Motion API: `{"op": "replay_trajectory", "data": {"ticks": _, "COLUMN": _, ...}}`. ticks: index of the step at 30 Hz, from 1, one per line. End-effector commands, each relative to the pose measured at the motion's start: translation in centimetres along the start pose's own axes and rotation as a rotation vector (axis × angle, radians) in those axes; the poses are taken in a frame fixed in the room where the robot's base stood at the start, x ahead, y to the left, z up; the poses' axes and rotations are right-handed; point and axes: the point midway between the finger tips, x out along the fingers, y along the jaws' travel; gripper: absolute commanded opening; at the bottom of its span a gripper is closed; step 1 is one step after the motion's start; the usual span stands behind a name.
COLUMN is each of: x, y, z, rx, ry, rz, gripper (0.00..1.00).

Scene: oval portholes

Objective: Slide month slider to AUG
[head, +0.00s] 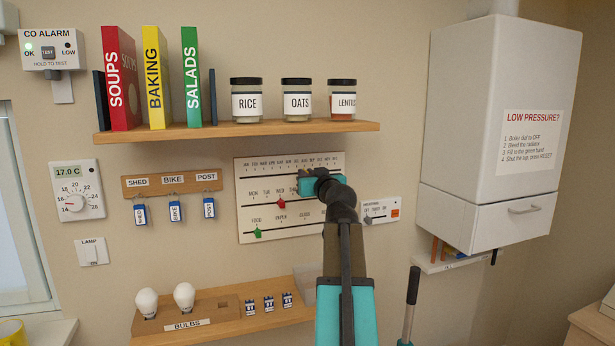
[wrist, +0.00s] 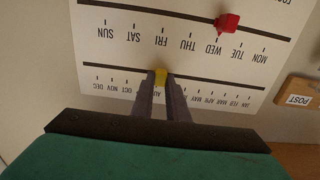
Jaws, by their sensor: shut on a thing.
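The white slider panel (head: 246,222) hangs on the wall below the shelf. It also shows upside down in the wrist view (wrist: 120,45). The yellow month slider (wrist: 160,76) sits on the month rail between my fingertips, close to the partly covered AUG label. The fingers hide the labels beside it, so its exact alignment cannot be told. My gripper (head: 308,181) is at the panel's upper right and shut on the yellow slider, as the wrist view (wrist: 161,80) shows. The red day slider (head: 281,203) is near WED, and the green slider (head: 257,232) is at FOOD.
A shelf (head: 240,132) with books and jars juts out above the panel. A key rack (head: 172,181) is to the left, a small switch plate (head: 381,210) to the right. A bulb shelf (head: 222,319) is below. A white boiler (head: 495,120) stands out at the right.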

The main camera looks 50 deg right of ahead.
Motion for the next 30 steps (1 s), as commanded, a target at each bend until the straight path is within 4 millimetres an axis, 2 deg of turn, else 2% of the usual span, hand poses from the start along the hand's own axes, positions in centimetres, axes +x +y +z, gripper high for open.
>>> {"op": "replay_trajectory", "data": {"ticks": 4, "x": 0.0, "y": 0.4, "z": -0.1, "rx": 0.002, "ry": 0.003, "rz": 0.004, "gripper": 0.00}}
{"op": "replay_trajectory", "data": {"ticks": 5, "x": 0.0, "y": 0.5, "z": -0.2, "rx": 0.002, "ry": 0.003, "rz": 0.005, "gripper": 0.15}}
{"op": "replay_trajectory", "data": {"ticks": 8, "x": 0.0, "y": 0.7, "z": -0.2, "rx": 0.002, "ry": 0.003, "rz": 0.007, "gripper": 0.32}}
{"op": "replay_trajectory", "data": {"ticks": 20, "x": -0.3, "y": 0.9, "z": -0.1, "rx": 0.001, "ry": 0.002, "rz": 0.010, "gripper": 0.33}}
{"op": "replay_trajectory", "data": {"ticks": 26, "x": -1.5, "y": 1.0, "z": 0.1, "rx": 0.001, "ry": 0.002, "rz": 0.012, "gripper": 0.33}}
{"op": "replay_trajectory", "data": {"ticks": 30, "x": -3.0, "y": 1.0, "z": 0.1, "rx": 0.001, "ry": 0.003, "rz": 0.013, "gripper": 0.33}}
